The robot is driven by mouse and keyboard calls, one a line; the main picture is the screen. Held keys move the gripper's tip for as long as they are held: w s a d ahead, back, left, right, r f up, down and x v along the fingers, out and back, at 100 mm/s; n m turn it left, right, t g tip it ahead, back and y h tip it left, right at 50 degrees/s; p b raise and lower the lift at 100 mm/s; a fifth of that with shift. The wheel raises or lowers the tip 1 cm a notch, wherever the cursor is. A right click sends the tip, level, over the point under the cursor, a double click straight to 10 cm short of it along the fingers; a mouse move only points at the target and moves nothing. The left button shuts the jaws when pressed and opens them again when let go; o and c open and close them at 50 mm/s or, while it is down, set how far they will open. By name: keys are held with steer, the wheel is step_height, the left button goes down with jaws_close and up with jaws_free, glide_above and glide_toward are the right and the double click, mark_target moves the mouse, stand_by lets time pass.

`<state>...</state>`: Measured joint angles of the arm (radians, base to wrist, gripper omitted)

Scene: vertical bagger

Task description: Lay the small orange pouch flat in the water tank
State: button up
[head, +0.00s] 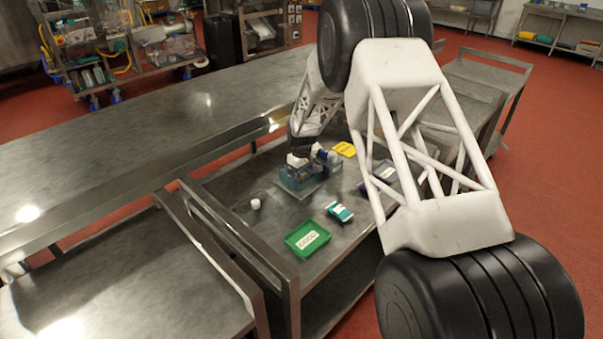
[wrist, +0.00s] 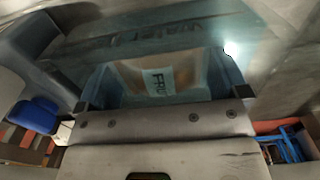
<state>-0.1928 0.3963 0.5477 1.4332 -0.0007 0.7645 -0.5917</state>
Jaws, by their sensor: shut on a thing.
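The water tank (head: 292,184) is a clear, bluish box on the steel cart, with water lettering on it in the wrist view (wrist: 135,42). My gripper (head: 300,160) is low over the tank in the head view. In the wrist view my gripper (wrist: 162,98) is shut on the small orange pouch (wrist: 188,75), which carries a pale, partly readable label. The pouch is hidden in the head view.
On the cart are a green labelled tray (head: 296,241), a teal and white packet (head: 340,211), a small white cap (head: 256,204), a yellow item (head: 344,149) and a purple-edged dark item (head: 382,173). A long steel counter (head: 150,135) runs alongside. Bare cart top lies left of the tank.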

stand_by(0.3)
steer(key=o, duration=0.6)
steer(key=shift+o, duration=0.2)
steer(key=shift+r, duration=0.1)
step_height(320, 180, up, 11)
stand_by(1.3)
stand_by(0.4)
step_height(320, 180, up, 8)
steer(key=shift+f, duration=0.25)
stand_by(0.3)
